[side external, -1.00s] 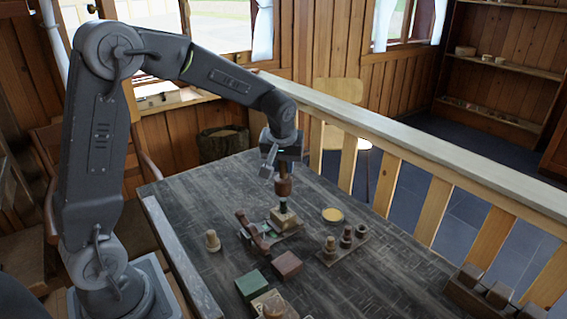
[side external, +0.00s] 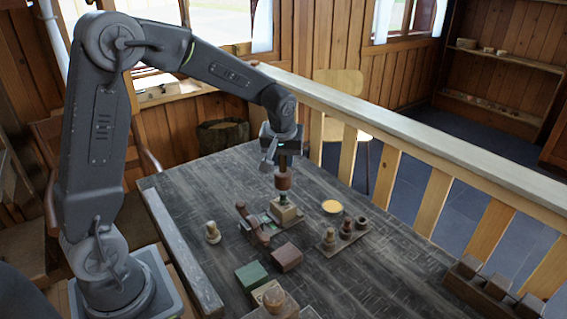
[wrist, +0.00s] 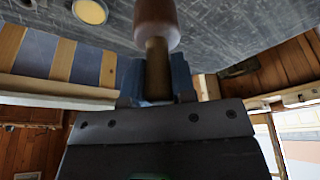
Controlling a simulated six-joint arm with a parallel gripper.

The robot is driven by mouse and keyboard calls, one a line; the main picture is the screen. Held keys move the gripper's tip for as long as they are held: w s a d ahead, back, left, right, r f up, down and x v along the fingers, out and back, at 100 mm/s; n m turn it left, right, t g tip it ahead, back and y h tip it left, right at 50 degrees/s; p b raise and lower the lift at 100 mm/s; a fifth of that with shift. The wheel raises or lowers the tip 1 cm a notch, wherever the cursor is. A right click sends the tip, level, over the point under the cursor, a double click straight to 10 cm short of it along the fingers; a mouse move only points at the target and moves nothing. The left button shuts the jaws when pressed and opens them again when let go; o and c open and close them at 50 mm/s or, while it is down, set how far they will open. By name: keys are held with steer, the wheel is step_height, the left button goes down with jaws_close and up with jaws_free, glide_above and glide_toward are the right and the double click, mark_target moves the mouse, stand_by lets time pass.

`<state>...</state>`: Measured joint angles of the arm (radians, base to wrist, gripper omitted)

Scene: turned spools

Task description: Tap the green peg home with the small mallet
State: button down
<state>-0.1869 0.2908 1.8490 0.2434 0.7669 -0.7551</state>
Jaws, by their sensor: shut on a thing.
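My gripper (side external: 283,152) is shut on the handle of the small mallet (side external: 283,181), which hangs head down below the jaws. In the wrist view, the mallet's brown head (wrist: 157,20) and paler handle (wrist: 157,68) run up from my gripper (wrist: 157,92). The green peg (side external: 283,198) stands in a light wooden block (side external: 288,215), directly under the mallet head. The head is at or very near the peg's top; I cannot tell whether they touch. How deep the peg sits is too small to tell. The peg is hidden in the wrist view.
A brown turned tool (side external: 252,224) leans left of the block. A turned spool (side external: 213,232) stands farther left. A rack with several spools (side external: 346,233) and a yellow disc (side external: 332,206) lie right. Green (side external: 251,275) and red-brown (side external: 286,257) boxes sit in front. A railing borders the table.

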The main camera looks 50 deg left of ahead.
mark_target(283, 168)
steer(key=shift+r, duration=0.1)
steer(key=shift+f, duration=1.4)
steer(key=shift+r, duration=0.1)
steer(key=shift+r, duration=1)
steer(key=shift+f, duration=1.4)
steer(key=shift+r, duration=3.05)
